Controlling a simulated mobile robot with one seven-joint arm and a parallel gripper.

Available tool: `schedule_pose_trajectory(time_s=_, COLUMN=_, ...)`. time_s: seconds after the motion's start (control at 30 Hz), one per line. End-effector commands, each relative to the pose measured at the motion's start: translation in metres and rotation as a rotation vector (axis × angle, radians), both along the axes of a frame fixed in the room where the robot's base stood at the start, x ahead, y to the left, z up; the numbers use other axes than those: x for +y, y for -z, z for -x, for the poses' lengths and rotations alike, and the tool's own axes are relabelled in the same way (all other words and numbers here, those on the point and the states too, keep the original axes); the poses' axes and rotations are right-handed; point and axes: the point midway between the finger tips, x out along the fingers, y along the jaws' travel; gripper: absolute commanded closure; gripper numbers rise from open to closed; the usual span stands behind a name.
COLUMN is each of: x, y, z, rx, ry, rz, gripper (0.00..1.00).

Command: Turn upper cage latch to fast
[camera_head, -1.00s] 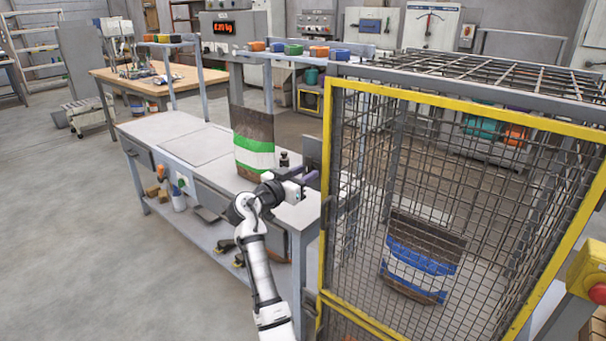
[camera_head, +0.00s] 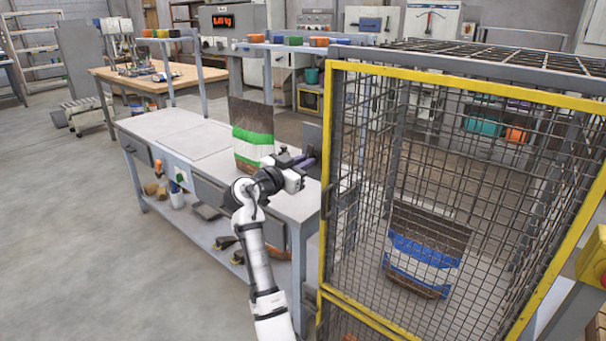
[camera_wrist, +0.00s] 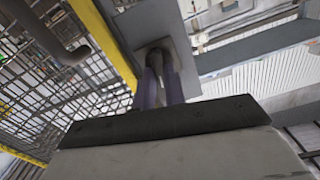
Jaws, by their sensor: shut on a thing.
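The safety cage has a yellow-framed mesh door (camera_head: 325,232) in the head view. A grey latch plate (camera_head: 312,136) stands at the door's upper left edge, and it also shows in the wrist view (camera_wrist: 182,85). My gripper (camera_head: 308,160) reaches this plate from the left. In the wrist view its two purple-grey fingers (camera_wrist: 161,84) are close together, shut on the dark latch handle (camera_wrist: 153,53) in front of the plate. The fingers hide much of the handle, and I cannot tell its exact angle.
A grey workbench (camera_head: 170,125) with a brown, white and green bag (camera_head: 252,140) stands left of the cage. A blue-and-white bag (camera_head: 425,255) is inside the cage. A dark door handle (camera_wrist: 62,38) is left of the yellow post (camera_wrist: 108,45). Floor at left is clear.

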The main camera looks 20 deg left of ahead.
Motion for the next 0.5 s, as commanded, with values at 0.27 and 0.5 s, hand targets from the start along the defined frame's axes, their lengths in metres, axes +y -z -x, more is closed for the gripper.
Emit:
schedule_pose_trajectory(time_s=0.27, x=-0.0009, y=0.0096, z=0.0008, rx=-0.089, ry=0.000, rz=-0.240, gripper=1.00)
schedule_pose_trajectory(time_s=0.5, x=-0.0015, y=0.0084, z=0.0013, rx=-0.165, ry=-0.001, rz=-0.454, gripper=1.00)
